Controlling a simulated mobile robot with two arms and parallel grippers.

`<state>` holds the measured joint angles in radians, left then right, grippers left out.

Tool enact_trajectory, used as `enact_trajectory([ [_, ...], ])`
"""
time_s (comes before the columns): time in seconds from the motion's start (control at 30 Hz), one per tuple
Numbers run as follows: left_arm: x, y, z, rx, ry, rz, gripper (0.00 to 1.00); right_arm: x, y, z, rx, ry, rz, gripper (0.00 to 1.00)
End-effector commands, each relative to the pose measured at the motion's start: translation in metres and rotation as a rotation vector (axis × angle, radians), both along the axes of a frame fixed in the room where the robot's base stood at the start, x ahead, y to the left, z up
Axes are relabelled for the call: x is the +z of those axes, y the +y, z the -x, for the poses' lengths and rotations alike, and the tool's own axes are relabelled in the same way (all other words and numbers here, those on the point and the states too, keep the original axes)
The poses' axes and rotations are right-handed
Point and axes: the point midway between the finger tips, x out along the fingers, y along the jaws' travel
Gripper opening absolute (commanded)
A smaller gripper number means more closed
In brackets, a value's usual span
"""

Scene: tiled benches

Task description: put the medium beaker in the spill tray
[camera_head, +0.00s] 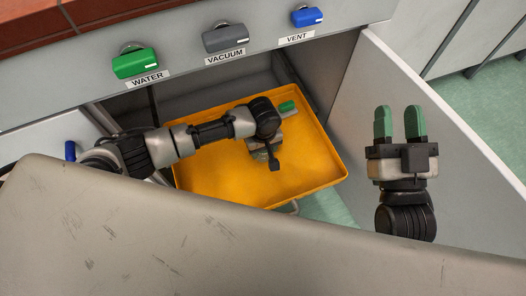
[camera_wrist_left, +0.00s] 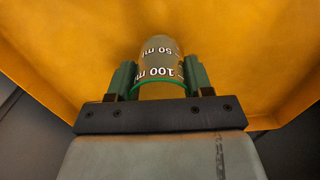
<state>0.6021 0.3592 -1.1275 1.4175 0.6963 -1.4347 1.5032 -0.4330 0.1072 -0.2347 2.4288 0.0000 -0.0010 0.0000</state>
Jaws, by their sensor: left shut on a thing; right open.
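The medium beaker (camera_wrist_left: 158,55) is clear, with white 50 ml and 100 ml marks and a green band. In the left wrist view it is between the two green fingers of my left gripper (camera_wrist_left: 157,80), which is shut on it. The orange spill tray (camera_head: 205,172) lies below, and its orange surface also fills the left wrist view (camera_wrist_left: 60,45). In the head view my left gripper (camera_head: 264,152) is over the tray's middle, and my arm hides the beaker. I cannot tell whether the beaker touches the tray floor. My right gripper (camera_head: 399,124) is open and empty, right of the tray.
Green, grey and blue valve handles marked WATER (camera_head: 135,63), VACUUM (camera_head: 225,38) and VENT (camera_head: 307,17) are on the bench front.

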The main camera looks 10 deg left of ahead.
Motion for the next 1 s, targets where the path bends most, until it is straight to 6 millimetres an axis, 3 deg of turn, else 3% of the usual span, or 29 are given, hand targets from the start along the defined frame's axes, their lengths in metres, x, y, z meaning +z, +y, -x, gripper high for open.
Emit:
enact_trajectory([
  [0.27,-0.020,0.000,0.000,0.000,-0.001,0.001,0.23,0.026,0.001,0.017,0.015,-0.255,-0.073,0.43],
  [0.7,-0.023,-0.001,0.000,0.000,-0.001,0.001,0.23,0.028,0.000,0.018,0.015,-0.263,-0.075,0.43],
  [0.73,-0.022,0.000,0.000,0.000,-0.001,0.001,0.55,0.028,0.000,0.018,0.015,-0.262,-0.074,0.43],
  [0.87,-0.022,0.000,0.000,0.000,-0.001,0.001,0.75,0.028,0.000,0.018,0.015,-0.262,-0.074,0.43],
  [1.0,-0.022,0.000,0.000,0.000,-0.001,0.001,0.76,0.028,0.000,0.018,0.015,-0.262,-0.074,0.43],
])
